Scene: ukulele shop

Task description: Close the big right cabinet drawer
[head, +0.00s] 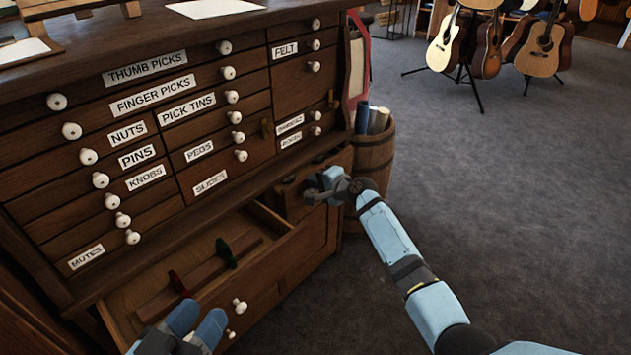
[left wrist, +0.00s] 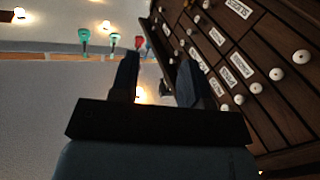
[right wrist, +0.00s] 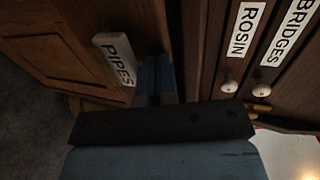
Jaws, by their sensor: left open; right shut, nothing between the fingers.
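The dark wooden cabinet (head: 290,255) fills the left of the head view. At its lower right is a wooden drawer front (head: 288,202), partly hidden by my right gripper (head: 322,190). A wide lower drawer (head: 275,260) stands open, with a divider (head: 215,265) inside. My left gripper (head: 197,325) is open and empty near its front; it also shows in the left wrist view (left wrist: 155,75).
Several small labelled drawers with white knobs (head: 240,155) appear shut above. A wooden barrel (head: 376,162) holding rolls stands close to the cabinet's right side, by my right arm. Guitars (head: 445,45) stand on stands further back. The grey carpet (head: 510,190) is clear on the right.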

